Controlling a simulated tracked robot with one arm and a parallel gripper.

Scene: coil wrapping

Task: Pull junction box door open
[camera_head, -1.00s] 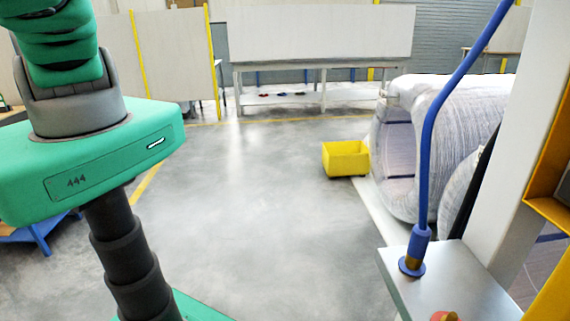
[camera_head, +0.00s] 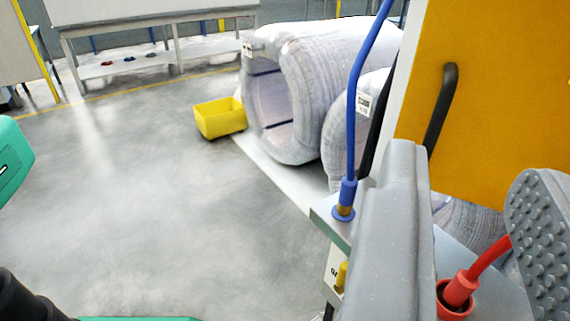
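A grey metal box with cables, which looks like the junction box (camera_head: 324,212), stands at the lower right. A blue cable (camera_head: 352,120) and a red cable plug (camera_head: 458,288) enter its top. A small yellow part (camera_head: 341,277) shows on its side. My gripper (camera_head: 466,170) is open, with one smooth grey finger on the left and a studded pad on the right. It is empty and in front of the box, hiding much of it. I cannot make out the box's door.
An orange-yellow panel (camera_head: 510,90) with a dark handle (camera_head: 440,110) stands behind my gripper at the right. Large wrapped coils (camera_head: 310,70) lie behind the box. A yellow bin (camera_head: 220,118) is on the floor; the floor to the left is clear.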

